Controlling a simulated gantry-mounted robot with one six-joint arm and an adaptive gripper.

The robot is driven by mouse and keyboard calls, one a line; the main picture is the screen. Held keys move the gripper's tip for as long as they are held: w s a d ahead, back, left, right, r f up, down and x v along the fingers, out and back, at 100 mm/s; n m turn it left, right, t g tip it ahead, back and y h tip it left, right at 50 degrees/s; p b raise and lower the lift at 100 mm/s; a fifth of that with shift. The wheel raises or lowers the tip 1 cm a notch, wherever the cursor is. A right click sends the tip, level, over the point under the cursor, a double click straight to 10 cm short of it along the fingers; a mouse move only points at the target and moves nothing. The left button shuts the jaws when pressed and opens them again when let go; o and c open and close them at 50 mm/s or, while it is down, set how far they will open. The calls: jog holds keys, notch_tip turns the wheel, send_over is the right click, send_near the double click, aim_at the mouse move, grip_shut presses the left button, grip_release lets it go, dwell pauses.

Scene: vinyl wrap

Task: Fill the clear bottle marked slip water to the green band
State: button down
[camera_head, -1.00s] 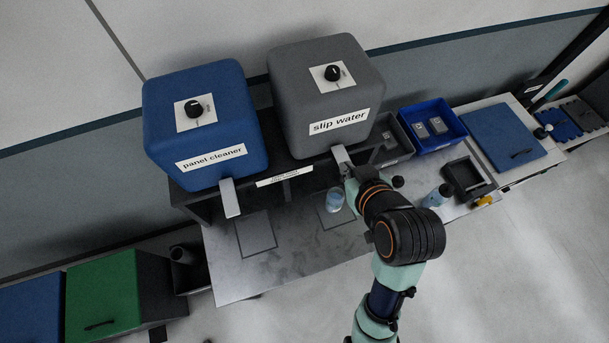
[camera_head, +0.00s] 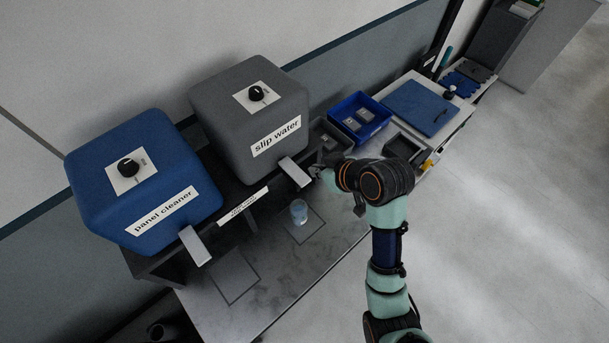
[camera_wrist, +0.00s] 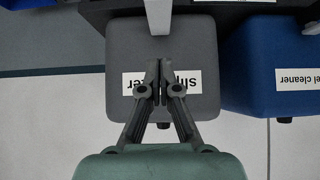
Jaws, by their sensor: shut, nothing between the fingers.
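The clear bottle (camera_head: 299,212) stands upright on an outlined square of the bench, below the spout (camera_head: 295,171) of the grey slip water tank (camera_head: 250,120). It looks pale blue inside; its green band and exact level are too small to make out. My gripper (camera_head: 324,176) is just right of the spout in the head view, empty. In the wrist view my gripper (camera_wrist: 159,80) is shut, its fingers in front of the slip water label (camera_wrist: 184,84). The tank's black knob (camera_head: 256,93) is on its top; its setting is unclear.
A blue panel cleaner tank (camera_head: 140,180) with its own spout (camera_head: 195,246) stands at left. Another outlined square (camera_head: 235,275) on the bench is empty. A blue bin (camera_head: 360,118) and blue mat (camera_head: 420,107) lie beyond my arm.

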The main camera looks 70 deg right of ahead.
aim_at(299, 175)
jog(key=x, duration=0.6)
jog(key=f, duration=0.3)
jog(key=shift+w+f+p, duration=0.2)
jog(key=shift+f+p, duration=0.15)
jog(key=shift+p, duration=0.05)
jog(key=shift+d+f, duration=0.1)
jog(key=shift+f, duration=0.35)
